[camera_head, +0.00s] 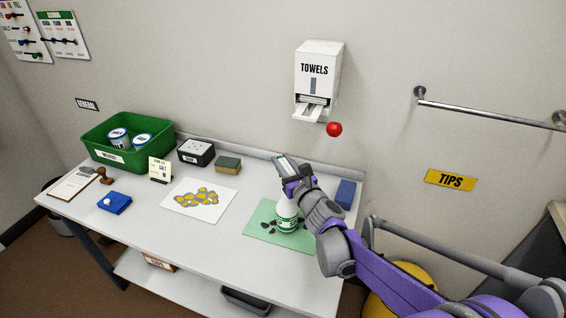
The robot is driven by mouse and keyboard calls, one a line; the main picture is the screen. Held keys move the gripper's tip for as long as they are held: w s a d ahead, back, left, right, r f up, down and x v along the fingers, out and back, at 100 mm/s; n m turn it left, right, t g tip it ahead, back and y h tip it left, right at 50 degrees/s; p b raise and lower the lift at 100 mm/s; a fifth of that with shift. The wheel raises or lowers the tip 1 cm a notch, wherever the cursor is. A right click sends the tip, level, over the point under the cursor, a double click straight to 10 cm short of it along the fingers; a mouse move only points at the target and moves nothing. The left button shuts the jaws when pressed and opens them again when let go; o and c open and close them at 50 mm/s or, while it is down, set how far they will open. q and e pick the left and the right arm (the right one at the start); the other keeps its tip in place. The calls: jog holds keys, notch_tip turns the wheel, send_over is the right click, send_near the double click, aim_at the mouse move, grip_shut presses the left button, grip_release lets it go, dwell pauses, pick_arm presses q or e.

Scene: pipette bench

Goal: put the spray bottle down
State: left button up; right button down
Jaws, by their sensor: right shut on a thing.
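The spray bottle (287,217) is white with a green label. It is upright over the green mat (259,232) on the right part of the bench. Its top is hidden behind my right gripper (287,180), which is shut on it. I cannot tell for sure whether its base touches the mat. Dark pieces lie on the mat around the bottle. My left gripper is not in view.
The white bench (160,236) also holds a green bin (110,155) with tubs, a white sheet (180,212) with yellow pieces, a sponge (228,164) and a blue block (345,194). A towel dispenser (318,75) hangs above. The bench's front middle is clear.

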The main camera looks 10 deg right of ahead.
jog(key=shift+f, duration=0.15)
jog(key=c, duration=0.6)
grip_release()
jog(key=shift+c, duration=0.2)
